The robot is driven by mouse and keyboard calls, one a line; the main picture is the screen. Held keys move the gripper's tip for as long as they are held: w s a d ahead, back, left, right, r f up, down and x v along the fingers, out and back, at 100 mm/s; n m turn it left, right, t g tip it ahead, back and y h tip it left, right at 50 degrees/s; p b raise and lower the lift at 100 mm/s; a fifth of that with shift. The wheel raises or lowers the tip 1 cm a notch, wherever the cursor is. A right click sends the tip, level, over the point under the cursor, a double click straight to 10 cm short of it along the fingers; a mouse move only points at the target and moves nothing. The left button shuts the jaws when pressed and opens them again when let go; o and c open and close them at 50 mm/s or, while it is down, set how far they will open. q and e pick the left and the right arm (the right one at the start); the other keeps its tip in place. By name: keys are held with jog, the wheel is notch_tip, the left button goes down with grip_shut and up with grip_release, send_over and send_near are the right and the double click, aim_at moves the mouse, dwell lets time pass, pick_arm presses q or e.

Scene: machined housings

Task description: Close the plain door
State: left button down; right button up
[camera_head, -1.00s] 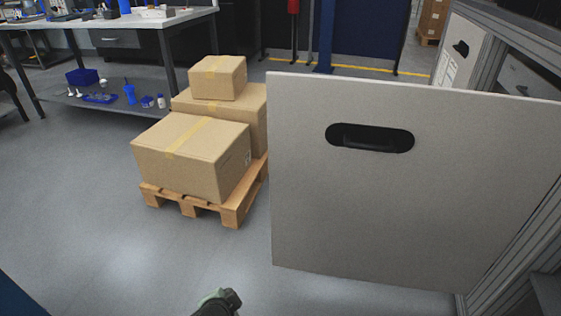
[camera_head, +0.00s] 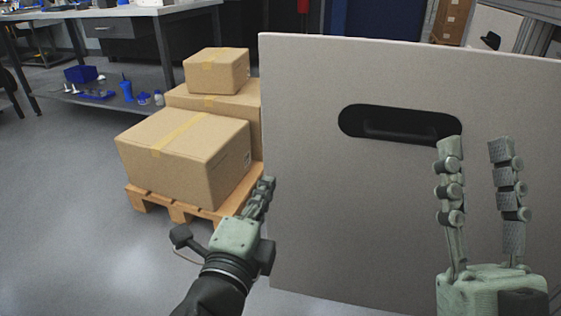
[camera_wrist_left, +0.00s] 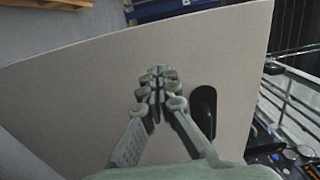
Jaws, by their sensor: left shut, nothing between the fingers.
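The plain door (camera_head: 340,200) is a light grey panel with a black oval recessed handle (camera_head: 385,124). It stands open, swung out toward me, and fills the right half of the head view. My left gripper (camera_head: 268,184) is shut and empty beside the door's free left edge; I cannot tell whether it touches. In the left wrist view its closed fingers (camera_wrist_left: 158,75) show in front of the door panel (camera_wrist_left: 85,90), with the handle (camera_wrist_left: 203,115) to their right. My right gripper (camera_head: 468,145) is open and empty, its fingers pointing up in front of the door, overlapping the handle's right end.
Cardboard boxes (camera_head: 185,160) are stacked on a wooden pallet (camera_head: 150,200) left of the door, behind my left gripper. A workbench (camera_head: 110,13) stands at the back left. Part of a metal frame (camera_head: 540,35) shows at top right. The floor (camera_head: 60,220) at left is clear.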

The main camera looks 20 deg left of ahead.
aim_at(284, 146)
pick_arm(q)
jog(key=w, duration=1)
jog(key=shift+w+a, duration=0.3)
jog(key=shift+w, duration=0.1)
jog(key=shift+w, duration=0.1)
